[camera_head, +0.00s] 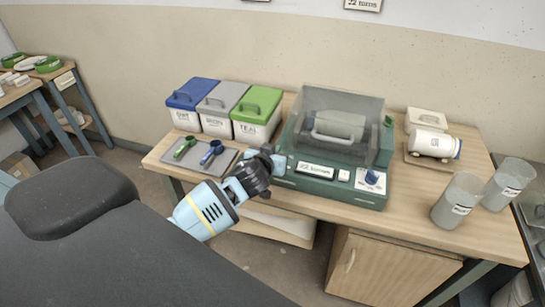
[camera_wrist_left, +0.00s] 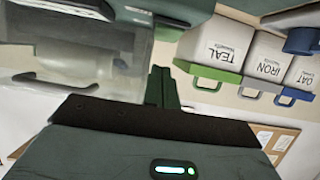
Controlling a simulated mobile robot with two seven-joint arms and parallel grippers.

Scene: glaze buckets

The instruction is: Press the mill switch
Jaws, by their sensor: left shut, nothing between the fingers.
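The mill (camera_head: 330,187) is a dark green machine on the bench with a clear cover (camera_head: 340,110) over a pale jar. Its front panel carries a label plate, a small white button (camera_head: 343,175) and a blue knob-like part (camera_head: 371,179) on a white plate. I cannot tell which of these is the switch. My left gripper (camera_head: 277,160) is at the mill's front left corner, left of these controls; contact is unclear. In the left wrist view its fingers (camera_wrist_left: 162,88) are together and empty, with the clear cover (camera_wrist_left: 70,55) to their left. My right gripper is not in view.
Three lidded buckets, blue (camera_head: 187,118), grey (camera_head: 215,123) and green (camera_head: 250,130), stand left of the mill. A grey tray (camera_head: 212,170) with green and blue tools lies before them.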

